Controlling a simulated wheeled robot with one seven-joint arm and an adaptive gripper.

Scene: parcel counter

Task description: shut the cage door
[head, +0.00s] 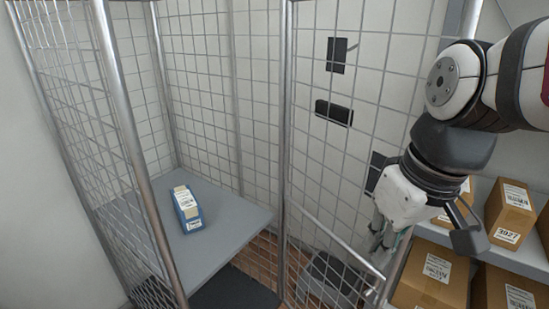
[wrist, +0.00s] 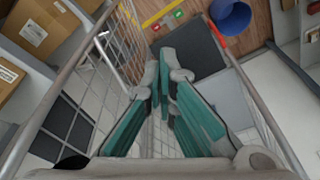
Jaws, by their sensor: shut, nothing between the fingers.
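The wire cage (head: 130,130) stands at the left and middle of the head view. Its mesh door (head: 335,180) stands open, swung out to the right from the upright post at the middle. My gripper (head: 376,250) is at the door's right side, pointing down, close to the outer edge. Its fingers are shut and empty. In the wrist view the teal-padded fingers of my gripper (wrist: 168,72) meet near the middle, with mesh and metal bars around them. I cannot tell whether the fingers touch the door.
A blue labelled parcel (head: 187,208) lies on the grey shelf (head: 232,225) inside the cage. Cardboard boxes (head: 510,212) fill shelving at the right, close to my arm. The wrist view shows a blue bin (wrist: 230,14) and a dark mat (wrist: 190,48) on the floor.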

